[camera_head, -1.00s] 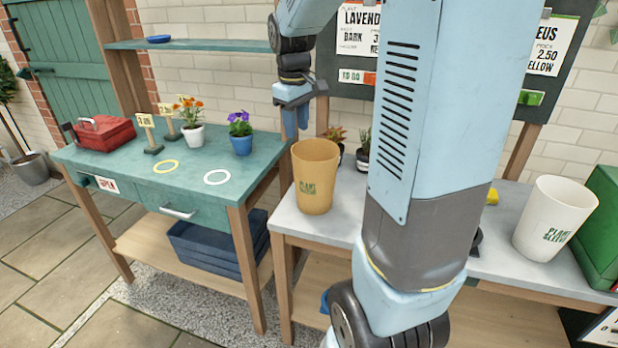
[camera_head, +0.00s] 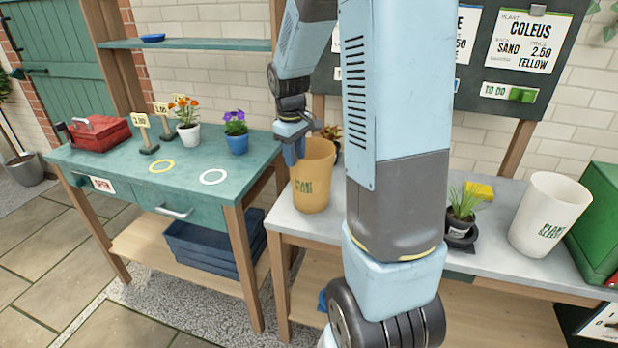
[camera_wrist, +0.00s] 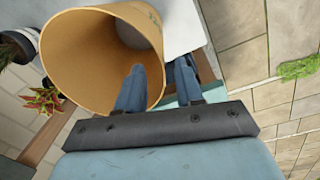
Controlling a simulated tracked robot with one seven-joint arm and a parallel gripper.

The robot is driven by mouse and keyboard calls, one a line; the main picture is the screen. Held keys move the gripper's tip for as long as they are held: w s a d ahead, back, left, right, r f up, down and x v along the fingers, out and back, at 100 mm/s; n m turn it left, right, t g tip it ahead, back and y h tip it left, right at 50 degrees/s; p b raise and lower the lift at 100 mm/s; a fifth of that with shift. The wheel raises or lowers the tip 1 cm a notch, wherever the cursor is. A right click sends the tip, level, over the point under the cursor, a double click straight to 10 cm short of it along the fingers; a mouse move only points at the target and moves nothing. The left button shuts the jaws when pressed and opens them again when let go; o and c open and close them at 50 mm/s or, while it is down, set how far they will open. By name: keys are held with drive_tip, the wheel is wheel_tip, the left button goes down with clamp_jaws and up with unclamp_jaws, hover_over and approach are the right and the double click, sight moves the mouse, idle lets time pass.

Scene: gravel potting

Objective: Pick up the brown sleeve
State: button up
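The brown sleeve (camera_head: 314,182), a tan tapered cup with green lettering, stands upright at the left end of the grey bench. My gripper (camera_head: 291,158) points down at the left side of its rim. In the wrist view the sleeve (camera_wrist: 75,55) shows its open mouth. My gripper (camera_wrist: 160,68) has its two fingers apart there, one over the sleeve's opening and one outside the wall, with the rim between them. I cannot tell whether either finger touches the wall.
A white plant sleeve (camera_head: 549,215) stands at the right of the grey bench (camera_head: 400,281), beside a green box (camera_head: 600,225). A grassy plant in a dark pot (camera_head: 461,218) and a yellow block (camera_head: 480,190) are nearby. The green table (camera_head: 120,170) holds potted flowers and two rings.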

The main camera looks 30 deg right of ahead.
sight(295, 169)
drive_tip(key=shift+f, duration=2.6)
drive_tip(key=shift+c, duration=0.3)
clamp_jaws()
